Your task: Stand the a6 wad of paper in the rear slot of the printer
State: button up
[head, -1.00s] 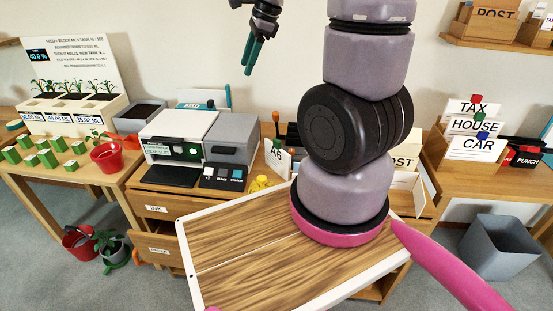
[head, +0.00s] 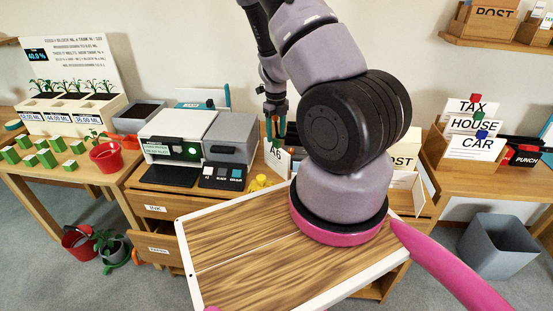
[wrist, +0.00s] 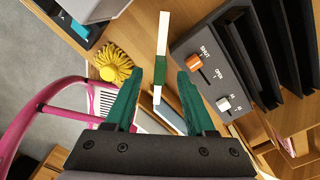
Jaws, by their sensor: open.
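The a6 wad of paper (head: 279,163), a white block marked A6, stands upright on the desk right of the printer (head: 178,131). In the wrist view the wad (wrist: 163,35) shows edge-on as a thin white strip with a green part at its middle. My gripper (head: 275,130) points down at the wad's top. Its green fingers (wrist: 160,74) are open, one on each side of the green part, with gaps visible. The printer is white and grey with a green light. Its rear slot cannot be made out; a white panel with a teal edge (head: 228,96) shows behind it.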

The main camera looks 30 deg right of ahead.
aim_at(276, 146)
jog(key=shift+s+f, duration=0.15)
jog(key=shift+f, duration=3.4)
grip_shut()
